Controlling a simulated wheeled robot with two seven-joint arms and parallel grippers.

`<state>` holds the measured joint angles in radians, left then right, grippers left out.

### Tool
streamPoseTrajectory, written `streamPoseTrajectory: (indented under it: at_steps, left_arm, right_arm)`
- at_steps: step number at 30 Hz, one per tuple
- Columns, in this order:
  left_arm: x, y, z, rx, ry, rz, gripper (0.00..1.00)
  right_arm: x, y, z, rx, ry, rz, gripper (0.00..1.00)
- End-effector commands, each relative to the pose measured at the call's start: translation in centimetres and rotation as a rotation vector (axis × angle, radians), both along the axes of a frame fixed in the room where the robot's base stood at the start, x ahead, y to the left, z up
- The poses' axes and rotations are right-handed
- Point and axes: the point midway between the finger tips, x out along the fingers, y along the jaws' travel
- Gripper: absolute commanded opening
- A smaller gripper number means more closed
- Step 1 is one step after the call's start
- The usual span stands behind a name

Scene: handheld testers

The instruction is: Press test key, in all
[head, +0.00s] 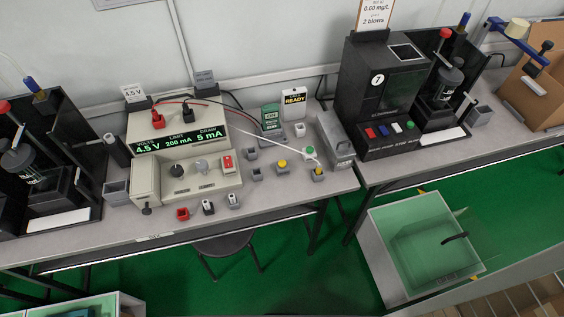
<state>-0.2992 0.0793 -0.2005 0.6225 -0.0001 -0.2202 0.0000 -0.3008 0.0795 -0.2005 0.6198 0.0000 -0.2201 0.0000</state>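No key is visibly labelled as a test key. On the grey bench (105,234), a small white box with a green button (308,153) sits right of centre. Two small grey boxes with yellow buttons, one (282,164) and another (318,172), sit near it. A small upright unit with a green face (271,117) stands behind them, beside a white unit reading READY (294,98). A beige power supply (160,165) shows 4.5 V, 200 mA and 5 mA; a red switch (228,163) is on its lower panel. Neither of my grippers is in view.
A black machine (378,85) with red, blue, white and green keys stands at right. A black stand (35,170) is at far left. Small red (183,214) and grey pieces line the front edge. A pale green-lined bin (415,245) and a stool (222,245) are below.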

Motion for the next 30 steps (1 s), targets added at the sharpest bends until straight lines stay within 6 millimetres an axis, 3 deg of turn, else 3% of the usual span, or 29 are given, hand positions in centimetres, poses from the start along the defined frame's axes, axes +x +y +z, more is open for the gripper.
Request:
streamPoseTrajectory:
  at_steps: [1,7,30]
  left_arm:
    - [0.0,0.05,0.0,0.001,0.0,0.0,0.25]
    - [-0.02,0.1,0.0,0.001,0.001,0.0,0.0]
    - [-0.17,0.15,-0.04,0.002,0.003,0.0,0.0]
  right_arm:
    - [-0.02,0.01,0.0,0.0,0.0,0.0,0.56]
    - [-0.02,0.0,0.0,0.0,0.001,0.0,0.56]
    - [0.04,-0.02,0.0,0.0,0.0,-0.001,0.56]
